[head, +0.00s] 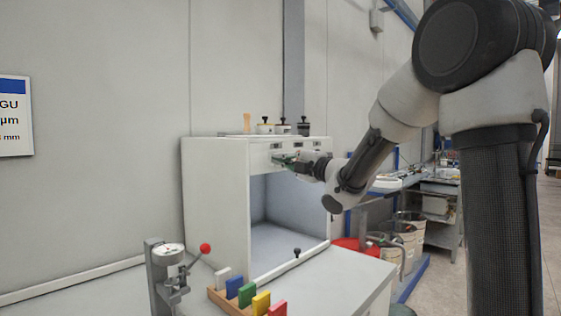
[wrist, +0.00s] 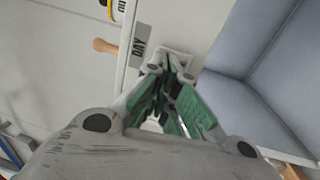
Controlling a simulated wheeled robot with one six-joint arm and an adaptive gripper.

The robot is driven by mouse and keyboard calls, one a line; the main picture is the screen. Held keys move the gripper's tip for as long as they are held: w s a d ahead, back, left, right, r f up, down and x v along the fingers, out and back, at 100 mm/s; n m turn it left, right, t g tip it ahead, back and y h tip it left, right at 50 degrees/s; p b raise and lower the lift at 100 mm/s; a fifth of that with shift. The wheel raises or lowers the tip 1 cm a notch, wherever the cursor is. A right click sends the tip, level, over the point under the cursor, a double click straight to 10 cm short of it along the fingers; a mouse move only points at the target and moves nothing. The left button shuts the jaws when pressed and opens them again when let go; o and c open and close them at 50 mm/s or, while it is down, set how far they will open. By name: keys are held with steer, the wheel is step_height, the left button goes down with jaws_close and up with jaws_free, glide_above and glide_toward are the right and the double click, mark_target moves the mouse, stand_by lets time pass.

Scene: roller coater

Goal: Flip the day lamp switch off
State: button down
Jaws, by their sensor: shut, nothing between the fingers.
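The light booth (head: 214,200) is a white open-fronted cabinet with a control strip along its top front edge. In the wrist view a grey DAY label (wrist: 139,46) sits on this strip, and a pale switch plate (wrist: 184,56) is just beside it. My gripper (wrist: 168,66), with green finger pads, is shut and empty, its tips right at the plate. The switch lever is hidden behind the fingertips, so I cannot tell its position or whether I touch it. In the head view my gripper (head: 277,159) is at the left part of the strip.
On the bench in front are a gauge stand with a red knob (head: 205,248) and a wooden rack of coloured blocks (head: 229,302). The booth's interior (head: 285,240) looks empty.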

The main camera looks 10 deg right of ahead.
steer(key=shift+w+a, duration=0.1)
steer(key=shift+w, duration=0.05)
steer(key=shift+w+a+r, duration=0.15)
steer(key=shift+w+r, duration=0.05)
steer(key=shift+w, duration=0.05)
stand_by(0.3)
